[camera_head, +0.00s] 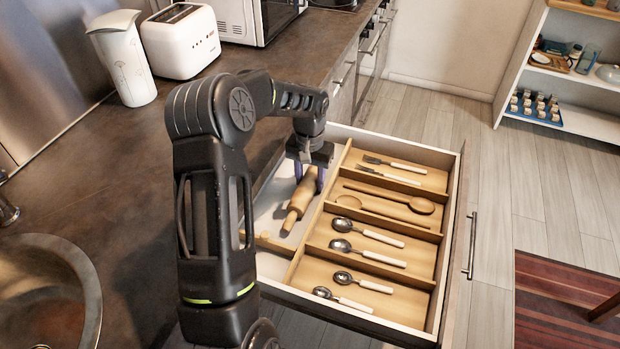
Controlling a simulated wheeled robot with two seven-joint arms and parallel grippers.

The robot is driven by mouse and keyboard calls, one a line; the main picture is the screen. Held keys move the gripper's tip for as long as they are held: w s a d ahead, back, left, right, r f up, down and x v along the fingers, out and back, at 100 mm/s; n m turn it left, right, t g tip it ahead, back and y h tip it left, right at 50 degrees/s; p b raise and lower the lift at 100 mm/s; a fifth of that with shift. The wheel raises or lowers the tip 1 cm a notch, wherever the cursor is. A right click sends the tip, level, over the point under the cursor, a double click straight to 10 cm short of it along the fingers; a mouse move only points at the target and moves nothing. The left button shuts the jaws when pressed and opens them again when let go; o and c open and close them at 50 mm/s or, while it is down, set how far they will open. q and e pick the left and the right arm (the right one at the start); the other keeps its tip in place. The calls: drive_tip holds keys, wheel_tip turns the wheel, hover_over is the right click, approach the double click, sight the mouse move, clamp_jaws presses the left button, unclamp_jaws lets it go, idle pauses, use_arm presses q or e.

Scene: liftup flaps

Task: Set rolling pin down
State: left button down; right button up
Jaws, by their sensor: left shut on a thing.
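A light wooden rolling pin (299,203) is in the long left compartment of the open drawer (458,215). It slants, with its near end toward the lower left. My left gripper (307,180) points down over this compartment and is shut on the rolling pin near its far end. The far end is partly hidden by the gripper. I cannot tell whether the pin touches the drawer floor. My right gripper is not in view.
Wooden dividers separate compartments with forks (395,167), wooden spoons (420,205) and several metal spoons (340,245). The dark counter (110,190) borders the drawer on the left. A sink (45,290), toaster (180,40) and white jug (124,60) are on it.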

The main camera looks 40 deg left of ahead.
sight(310, 177)
use_arm(q)
drive_tip(key=shift+f, duration=0.15)
drive_tip(key=c, duration=0.8)
unclamp_jaws()
drive_tip(key=shift+o, duration=0.2)
wheel_tip(310, 177, up, 12)
drive_tip(key=shift+r, duration=0.2)
